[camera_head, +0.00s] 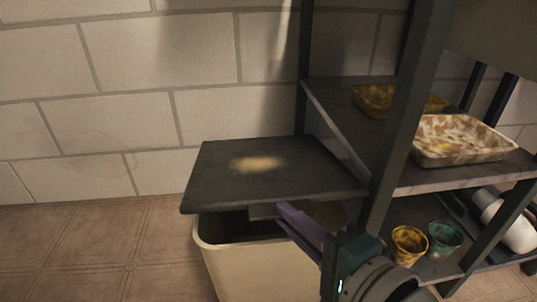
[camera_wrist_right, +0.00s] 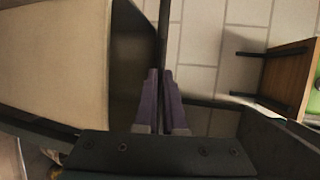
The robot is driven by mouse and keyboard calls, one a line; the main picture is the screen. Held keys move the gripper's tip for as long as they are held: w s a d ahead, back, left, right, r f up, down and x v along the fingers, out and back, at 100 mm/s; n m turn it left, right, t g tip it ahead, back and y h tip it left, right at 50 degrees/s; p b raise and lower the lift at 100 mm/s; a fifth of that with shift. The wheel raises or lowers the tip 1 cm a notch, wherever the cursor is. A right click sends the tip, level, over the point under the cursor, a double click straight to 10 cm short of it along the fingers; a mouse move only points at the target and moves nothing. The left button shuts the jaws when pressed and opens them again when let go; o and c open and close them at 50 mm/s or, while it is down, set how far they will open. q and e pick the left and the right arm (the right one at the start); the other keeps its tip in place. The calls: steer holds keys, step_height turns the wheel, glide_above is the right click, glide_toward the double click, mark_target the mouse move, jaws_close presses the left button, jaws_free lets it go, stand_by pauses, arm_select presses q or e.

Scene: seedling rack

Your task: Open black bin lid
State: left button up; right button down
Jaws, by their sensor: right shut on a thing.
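The cream bin (camera_head: 262,268) stands on the floor by the wall, left of the rack. Its black lid (camera_head: 225,182) is raised above the rim, and a dark gap shows beneath its front edge. The lid has a pale patch on top. My right gripper (camera_head: 284,213) has its purple fingers at the lid's front edge. In the right wrist view, the fingers (camera_wrist_right: 160,78) are closed on the thin dark lid edge (camera_wrist_right: 163,25), with the cream bin wall (camera_wrist_right: 55,60) on the left. The bin's inside is mostly dark. My left gripper is not in view.
A dark metal rack (camera_head: 400,120) stands close on the right of the bin. Its shelves hold a speckled tray (camera_head: 462,150), a yellow pot (camera_head: 408,245) and a green pot (camera_head: 444,238). The tiled floor (camera_head: 90,255) left of the bin is clear.

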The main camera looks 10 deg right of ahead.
steer(key=w+r+g+p, duration=0.2)
steer(key=w+r+p, duration=0.3)
steer(key=r+p, duration=0.7)
steer(key=shift+w+m+g+h, duration=0.3)
steer(key=shift+w+m, duration=0.05)
steer(key=shift+m, duration=0.05)
steer(key=c, duration=1)
jaws_free()
steer(key=p+v, duration=0.6)
steer(key=v, duration=0.4)
